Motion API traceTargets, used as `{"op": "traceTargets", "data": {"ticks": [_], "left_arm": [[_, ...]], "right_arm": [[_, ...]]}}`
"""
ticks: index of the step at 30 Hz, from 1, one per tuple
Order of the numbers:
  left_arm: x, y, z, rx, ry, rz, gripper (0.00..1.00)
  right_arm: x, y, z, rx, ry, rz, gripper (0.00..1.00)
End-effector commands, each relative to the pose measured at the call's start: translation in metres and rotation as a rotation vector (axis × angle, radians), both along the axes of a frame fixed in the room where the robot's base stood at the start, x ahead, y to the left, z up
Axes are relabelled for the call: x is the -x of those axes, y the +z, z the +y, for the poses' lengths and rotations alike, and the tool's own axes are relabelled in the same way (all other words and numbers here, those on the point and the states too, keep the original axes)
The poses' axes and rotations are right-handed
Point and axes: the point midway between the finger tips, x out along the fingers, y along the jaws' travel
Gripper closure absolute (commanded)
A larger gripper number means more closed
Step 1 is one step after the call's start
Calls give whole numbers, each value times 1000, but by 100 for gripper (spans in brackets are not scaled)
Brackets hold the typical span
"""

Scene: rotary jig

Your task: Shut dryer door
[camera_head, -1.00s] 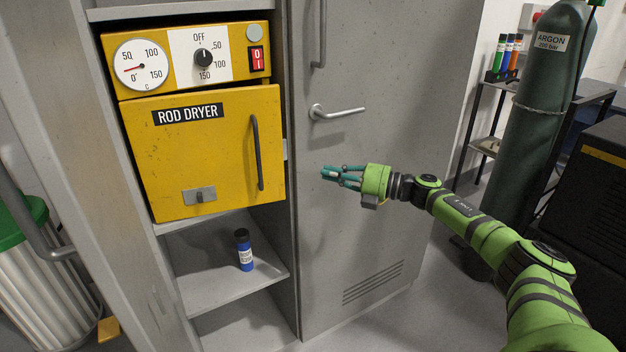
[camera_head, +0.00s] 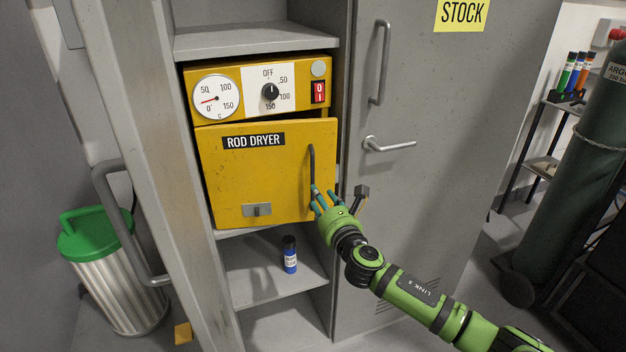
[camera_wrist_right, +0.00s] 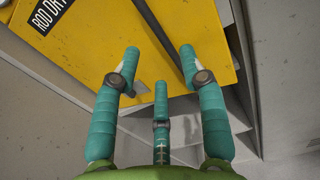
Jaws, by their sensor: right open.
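The yellow rod dryer door (camera_head: 255,170) has a dark vertical bar handle (camera_head: 312,165) near its right edge and a small grey latch plate (camera_head: 257,209) low down. The door stands slightly proud of the dryer body (camera_head: 300,72), with a dark gap along the top right. My right gripper (camera_head: 322,198) is open at the lower end of the handle, by the door's lower right corner. In the right wrist view, the handle (camera_wrist_right: 162,38) runs between the spread teal fingers (camera_wrist_right: 158,62); contact cannot be told. My left gripper is out of view.
A blue capped canister (camera_head: 289,258) stands on the shelf (camera_head: 260,275) below the dryer. A grey cabinet door (camera_head: 420,200) with a lever handle (camera_head: 388,146) is to the right. A green-lidded bin (camera_head: 110,270) stands at the left.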

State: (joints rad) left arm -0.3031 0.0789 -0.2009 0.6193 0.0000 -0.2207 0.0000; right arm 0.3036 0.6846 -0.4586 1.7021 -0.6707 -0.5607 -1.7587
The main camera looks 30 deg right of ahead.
Motion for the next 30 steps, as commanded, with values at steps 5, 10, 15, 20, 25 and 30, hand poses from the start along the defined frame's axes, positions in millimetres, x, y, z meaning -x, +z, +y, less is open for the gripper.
{"op": "traceTargets", "data": {"ticks": [5, 10, 15, 20, 25, 30], "left_arm": [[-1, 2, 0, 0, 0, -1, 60], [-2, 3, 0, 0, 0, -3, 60], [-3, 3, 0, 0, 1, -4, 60], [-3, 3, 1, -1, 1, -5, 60], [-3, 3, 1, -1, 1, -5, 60], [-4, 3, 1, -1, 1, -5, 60]], "right_arm": [[-25, 1, -3, -3, -1, 0, 57], [-47, 0, -6, -3, 0, -1, 57], [-61, 0, -7, -3, 1, -1, 57], [-65, 0, -7, -4, 3, 0, 57], [-64, 0, -7, -3, 3, 0, 57], [-64, 0, -7, -3, 3, 0, 100]]}}
